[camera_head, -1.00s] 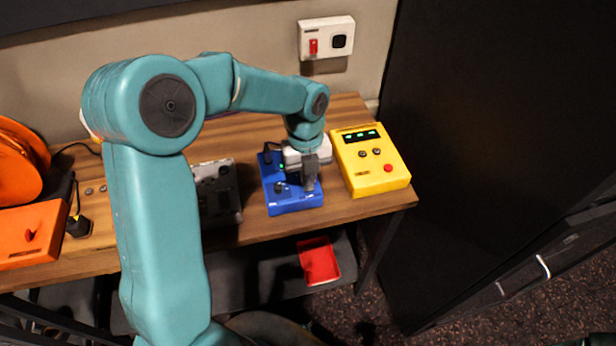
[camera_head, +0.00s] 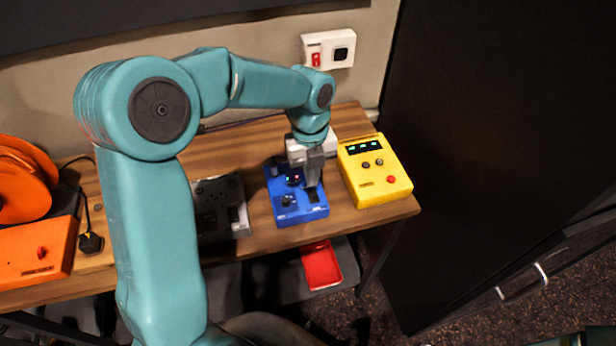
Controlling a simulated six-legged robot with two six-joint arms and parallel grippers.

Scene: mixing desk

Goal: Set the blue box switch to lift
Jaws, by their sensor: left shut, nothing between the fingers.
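The blue box (camera_head: 301,215) lies on the wooden desk, left of the yellow box. On its top are a dark knob (camera_head: 288,201) at the front left and a dark switch (camera_head: 313,196) at the front right. Small red and green lights (camera_head: 292,180) show near its middle. My left gripper (camera_head: 314,184) points down over the right part of the box, shut and empty, with its tips at or just above the switch. I cannot tell if they touch it. The gripper hides the back right of the box, and the switch's setting is not clear. My right gripper is not in view.
A yellow box (camera_head: 375,172) stands close on the right. A dark grey device (camera_head: 220,207) stands left of the blue box. An orange box (camera_head: 35,258) and orange reel (camera_head: 22,182) are at the far left. A white wall panel (camera_head: 328,48) is behind. A red tray (camera_head: 321,267) lies below.

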